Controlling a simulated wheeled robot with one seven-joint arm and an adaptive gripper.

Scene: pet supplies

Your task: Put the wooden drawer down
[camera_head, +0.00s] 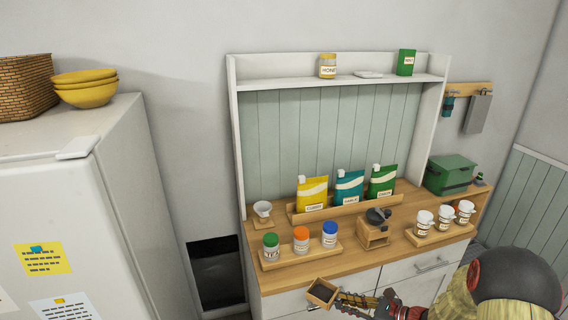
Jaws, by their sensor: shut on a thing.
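The wooden drawer (321,292) is a small open-topped box with a dark inside. It is at the bottom centre of the head view, near the counter's front edge and in front of the white cabinet fronts. My gripper (341,298) is shut on the drawer's right side. The drawer looks slightly tilted in the picture. Whether it touches anything below is hard to tell. A wooden grinder (373,236) with a dark top stands on the wooden counter (330,262), behind and to the right of the drawer.
A wooden tray (290,259) with three colour-lidded jars stands behind the drawer. A rack with several white cups (424,222) is to the right. Three bags (349,188) and a green box (450,174) stand farther back. A white fridge (70,200) is at left.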

